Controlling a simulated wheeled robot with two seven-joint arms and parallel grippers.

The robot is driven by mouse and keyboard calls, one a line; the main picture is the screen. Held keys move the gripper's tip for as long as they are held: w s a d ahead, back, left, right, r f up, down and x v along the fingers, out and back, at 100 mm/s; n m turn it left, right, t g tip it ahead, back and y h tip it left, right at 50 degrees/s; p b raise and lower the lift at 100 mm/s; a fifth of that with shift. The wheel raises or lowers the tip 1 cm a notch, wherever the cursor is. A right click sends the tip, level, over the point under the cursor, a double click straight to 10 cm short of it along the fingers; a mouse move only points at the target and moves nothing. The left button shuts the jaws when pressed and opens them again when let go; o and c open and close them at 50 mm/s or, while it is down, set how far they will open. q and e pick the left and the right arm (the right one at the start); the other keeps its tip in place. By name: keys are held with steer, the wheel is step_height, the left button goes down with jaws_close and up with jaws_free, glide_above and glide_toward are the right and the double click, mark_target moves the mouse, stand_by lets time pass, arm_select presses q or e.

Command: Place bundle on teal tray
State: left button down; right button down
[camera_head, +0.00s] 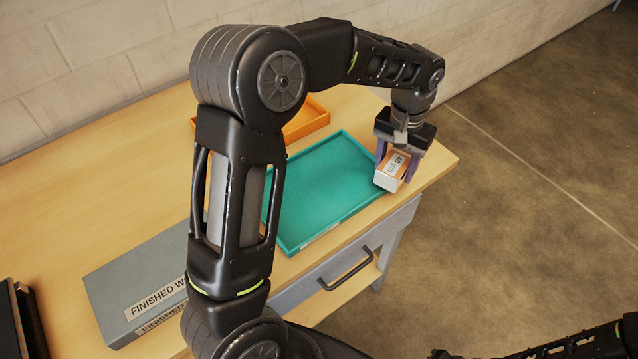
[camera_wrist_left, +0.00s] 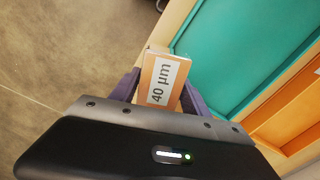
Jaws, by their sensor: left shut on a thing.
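The bundle (camera_head: 393,171) is a small box-shaped pack, orange and white, with a "40 µm" label. My left gripper (camera_head: 397,168) is shut on it and holds it at the right edge of the teal tray. In the left wrist view the bundle (camera_wrist_left: 160,82) sits between the purple fingers. The teal tray (camera_head: 318,190) is empty where it shows and lies on the wooden table; my left arm hides its left part. In the left wrist view the teal tray (camera_wrist_left: 235,50) is beside the bundle, to the right. Whether the bundle touches the tray's rim I cannot tell. My right gripper cannot be made out.
An orange tray (camera_head: 306,120) lies behind the teal tray. A grey box labelled "FINISHED W..." (camera_head: 135,285) is at the front left. A drawer with a dark handle (camera_head: 347,270) is under the table front. The table (camera_head: 432,165) ends just right of the bundle.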

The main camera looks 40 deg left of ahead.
arm_select(q)
steer(key=s+a+r+n+b, duration=0.6)
steer(key=s+a+n, duration=0.4)
steer(key=a+n, duration=0.2)
steer(key=shift+s+r+n, duration=0.15)
steer(key=shift+r+n, duration=0.2)
steer(key=shift+n, duration=0.75)
glide_above(322, 189)
steer(key=shift+f, duration=3.15)
steer(key=shift+f, duration=0.1)
step_height(322, 189, down, 3)
steer(key=shift+f, duration=0.25)
